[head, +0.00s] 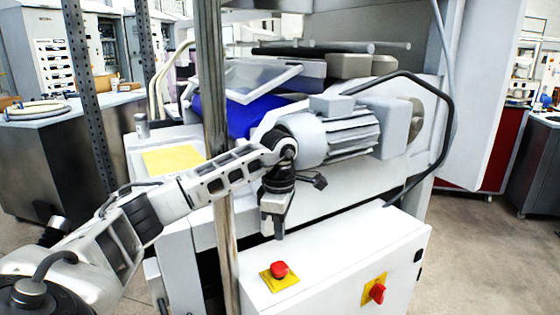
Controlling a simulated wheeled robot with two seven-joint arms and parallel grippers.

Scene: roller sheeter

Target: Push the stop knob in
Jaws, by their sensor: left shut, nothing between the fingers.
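The red stop knob (279,269) sits on a yellow plate (282,283) on the top of a white control box (330,262), low in the middle of the head view. My left gripper (279,234) points down above the knob, with a visible gap between fingertips and knob. Its fingers are shut and hold nothing. I cannot tell how far in the knob stands. My right gripper is not in view.
A second red knob (376,293) on a yellow plate is on the box's front face. A metal post (214,110) stands left of my gripper. A grey motor (335,132) and a black cable (447,115) are behind and above. Floor at the right is clear.

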